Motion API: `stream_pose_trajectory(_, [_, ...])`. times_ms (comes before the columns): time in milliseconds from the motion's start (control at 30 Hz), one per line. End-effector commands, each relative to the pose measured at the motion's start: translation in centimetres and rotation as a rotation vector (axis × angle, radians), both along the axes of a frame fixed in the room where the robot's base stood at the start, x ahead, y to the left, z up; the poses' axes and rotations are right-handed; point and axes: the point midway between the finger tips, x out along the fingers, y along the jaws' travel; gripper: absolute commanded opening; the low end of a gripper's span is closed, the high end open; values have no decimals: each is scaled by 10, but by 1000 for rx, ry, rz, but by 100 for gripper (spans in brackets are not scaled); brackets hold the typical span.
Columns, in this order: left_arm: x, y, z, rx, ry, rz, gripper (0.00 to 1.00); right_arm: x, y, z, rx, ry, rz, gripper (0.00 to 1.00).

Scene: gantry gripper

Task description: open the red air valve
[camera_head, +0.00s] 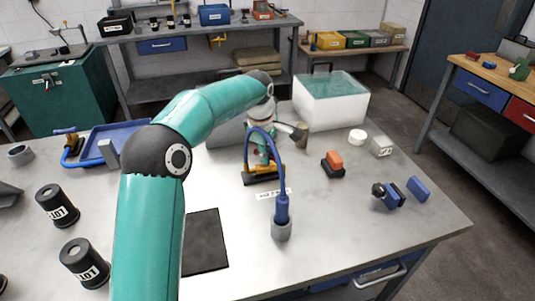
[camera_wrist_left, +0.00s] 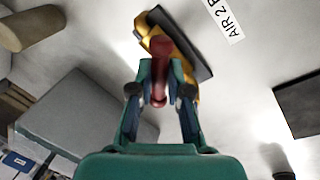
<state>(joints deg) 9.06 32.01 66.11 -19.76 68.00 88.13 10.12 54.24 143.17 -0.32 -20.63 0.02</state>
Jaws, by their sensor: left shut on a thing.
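The air valve has a brass-yellow body (camera_head: 270,174) on a dark base block (camera_head: 262,180), on the grey workbench. In the left wrist view the red valve handle (camera_wrist_left: 158,60) lies between the fingers of my left gripper (camera_wrist_left: 159,90), in front of the yellow body (camera_wrist_left: 190,88). In the head view my left gripper (camera_head: 262,154) reaches down to the valve from above, shut on the handle, which is largely hidden there. My right gripper is in neither view.
A blue connector (camera_head: 282,208) stands in a grey holder (camera_head: 281,231) in front of the valve. A white box with a glassy top (camera_head: 330,112) stands behind. An orange-and-black part (camera_head: 333,162) and blue clamp pieces (camera_head: 390,196) lie to the right. Black cylinders (camera_head: 57,205) stand left.

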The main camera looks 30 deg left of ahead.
Motion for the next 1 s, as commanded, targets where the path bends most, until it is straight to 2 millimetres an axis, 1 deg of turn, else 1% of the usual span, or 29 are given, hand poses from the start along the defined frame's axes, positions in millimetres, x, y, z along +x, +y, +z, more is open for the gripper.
stream_pose_trajectory(600, [1,-1,0,4,2,568,0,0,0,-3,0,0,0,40])
stream_pose_trajectory(800, [2,-1,-1,3,1,699,0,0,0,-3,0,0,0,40])
stream_pose_trajectory(1000, [2,0,0,3,2,778,0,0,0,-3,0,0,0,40])
